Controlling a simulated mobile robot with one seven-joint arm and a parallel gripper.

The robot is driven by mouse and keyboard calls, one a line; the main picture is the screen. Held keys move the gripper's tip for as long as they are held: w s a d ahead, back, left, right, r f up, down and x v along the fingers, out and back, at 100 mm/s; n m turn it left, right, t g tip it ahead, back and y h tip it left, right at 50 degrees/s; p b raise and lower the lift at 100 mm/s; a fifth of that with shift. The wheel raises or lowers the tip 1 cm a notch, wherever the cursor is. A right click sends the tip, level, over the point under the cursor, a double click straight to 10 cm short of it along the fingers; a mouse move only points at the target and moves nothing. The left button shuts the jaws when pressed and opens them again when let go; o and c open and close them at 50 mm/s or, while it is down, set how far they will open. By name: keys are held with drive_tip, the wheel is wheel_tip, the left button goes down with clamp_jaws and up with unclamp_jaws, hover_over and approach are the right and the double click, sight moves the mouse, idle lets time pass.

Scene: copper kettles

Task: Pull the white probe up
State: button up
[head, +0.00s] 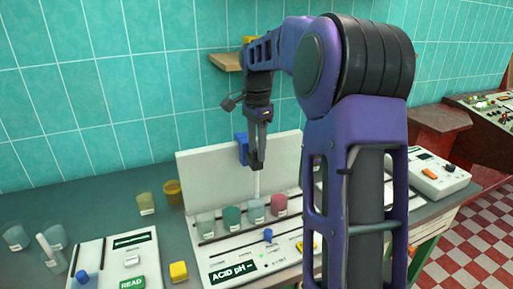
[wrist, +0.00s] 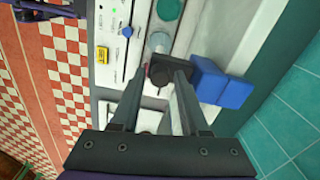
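The white probe (head: 257,184) is a thin upright rod in front of the white back panel of the "ACID pH" unit (head: 205,262). My gripper (head: 257,163) points straight down at the top of this rod. In the wrist view my gripper (wrist: 164,72) has its two fingers on either side of a dark rounded part, which seems to be the probe's top. I cannot tell whether the fingers touch it. A blue block (head: 242,148) is beside the gripper on the panel, and it also shows right of the fingers in the wrist view (wrist: 220,82). The rod's lower end is hidden by the cups.
Cups of green (head: 232,217), pale blue (head: 256,211) and pink (head: 279,204) liquid stand in a row on the unit. A wooden shelf (head: 226,62) juts from the tiled wall. A "READ" panel (head: 108,265) and a yellow block (head: 179,271) are at the left.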

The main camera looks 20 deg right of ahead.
drive_tip(key=shift+o, duration=0.8)
wheel_tip(320, 180, up, 17)
drive_tip(key=p, duration=0.1)
drive_tip(key=shift+r, duration=0.2)
